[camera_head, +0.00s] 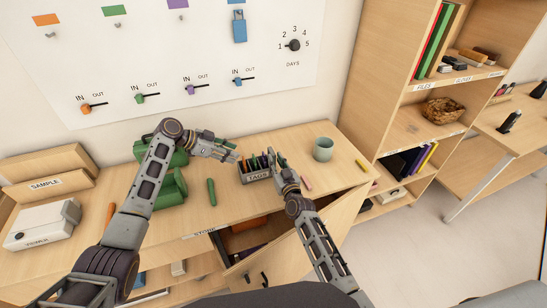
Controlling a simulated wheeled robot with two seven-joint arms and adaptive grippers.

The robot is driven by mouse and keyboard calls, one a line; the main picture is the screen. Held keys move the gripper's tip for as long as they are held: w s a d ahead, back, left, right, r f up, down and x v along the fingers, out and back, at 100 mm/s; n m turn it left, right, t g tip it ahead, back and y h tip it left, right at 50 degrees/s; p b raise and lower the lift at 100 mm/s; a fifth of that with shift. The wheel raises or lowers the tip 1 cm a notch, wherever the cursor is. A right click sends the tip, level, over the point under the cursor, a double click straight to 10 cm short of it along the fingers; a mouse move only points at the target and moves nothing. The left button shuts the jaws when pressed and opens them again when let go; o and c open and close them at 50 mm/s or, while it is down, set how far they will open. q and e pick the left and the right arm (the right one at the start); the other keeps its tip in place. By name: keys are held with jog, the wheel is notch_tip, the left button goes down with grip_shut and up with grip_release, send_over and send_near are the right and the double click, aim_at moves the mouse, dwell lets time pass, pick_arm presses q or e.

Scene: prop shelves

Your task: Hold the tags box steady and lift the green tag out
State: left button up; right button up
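The tags box (255,179) is a small grey box labelled TAGS on the desk. Several thin coloured tags stand in it, with green, orange and dark ones among them; the green tag (254,161) is too small to make out clearly. My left gripper (234,152) is just left of and above the box, its fingers pointing toward it. Something greenish shows at its fingertips, but I cannot tell whether it is held. My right gripper (278,163) is at the box's right end, apparently touching or very close to it. Its finger opening is too small to judge.
A green marker (211,192) and a green device (172,188) lie to the left. A pink stick (307,182) lies near the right forearm. An open drawer (248,240) is below the desk front.

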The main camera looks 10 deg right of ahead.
jog(key=shift+w+a, duration=0.15)
jog(key=shift+w, duration=0.65)
jog(key=shift+w+a, duration=0.15)
jog(key=shift+w, duration=0.6)
grip_shut()
jog(key=shift+o, duration=1)
grip_release()
grip_shut()
